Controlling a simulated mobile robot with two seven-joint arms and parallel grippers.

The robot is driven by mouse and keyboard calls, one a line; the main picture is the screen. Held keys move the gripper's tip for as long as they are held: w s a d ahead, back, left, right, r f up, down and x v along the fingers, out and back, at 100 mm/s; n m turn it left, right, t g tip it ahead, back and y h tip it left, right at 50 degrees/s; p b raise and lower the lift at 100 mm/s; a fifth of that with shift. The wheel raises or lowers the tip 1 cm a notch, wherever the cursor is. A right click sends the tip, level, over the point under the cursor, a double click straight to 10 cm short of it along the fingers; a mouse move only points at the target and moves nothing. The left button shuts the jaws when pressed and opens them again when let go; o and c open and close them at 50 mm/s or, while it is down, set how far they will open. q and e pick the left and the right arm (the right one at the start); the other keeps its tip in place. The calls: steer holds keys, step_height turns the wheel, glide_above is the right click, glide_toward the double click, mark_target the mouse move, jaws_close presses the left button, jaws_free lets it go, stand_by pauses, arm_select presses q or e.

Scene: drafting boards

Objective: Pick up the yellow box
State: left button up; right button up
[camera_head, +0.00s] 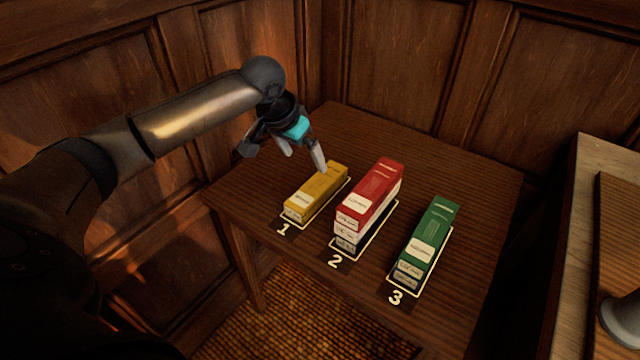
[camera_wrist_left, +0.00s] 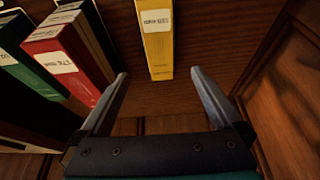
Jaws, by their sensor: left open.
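The yellow box (camera_head: 316,193) lies on the wooden table (camera_head: 455,180) at the spot marked 1, leftmost of the boxes. My left gripper (camera_head: 303,160) is above the table at the far end of the yellow box, with one fingertip close to the box's top; I cannot tell if it touches. In the left wrist view the yellow box (camera_wrist_left: 157,38) stands ahead of the open fingers (camera_wrist_left: 158,82), roughly in line with the gap between them. The gap is empty. My right gripper is not in view.
A red box (camera_head: 374,187) on top of others is at spot 2, right beside the yellow box and taller. A green box (camera_head: 430,235) in another stack is at spot 3. Wood-panelled walls (camera_head: 400,60) close in behind and left. The table's far right is bare.

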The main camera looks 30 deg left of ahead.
arm_select(q)
steer(key=b, duration=0.1)
glide_toward(317, 184)
steer(key=shift+d+f, duration=0.1)
steer(key=shift+f, duration=0.3)
steer(key=shift+w+f+b, duration=0.2)
steer(key=shift+f+b, duration=0.1)
steer(key=shift+b, duration=0.05)
steer(key=b+x, duration=0.1)
steer(key=x, duration=0.1)
steer(key=shift+w+f, duration=0.1)
steer(key=shift+f, duration=0.15)
steer(key=shift+b+x, duration=0.9)
steer(key=shift+x, duration=1.05)
steer(key=shift+b+x, duration=0.5)
steer(key=shift+x, duration=0.6)
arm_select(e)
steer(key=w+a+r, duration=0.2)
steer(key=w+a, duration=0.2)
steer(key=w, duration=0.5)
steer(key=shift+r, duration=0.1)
arm_select(q)
steer(key=shift+r, duration=0.1)
jaws_close()
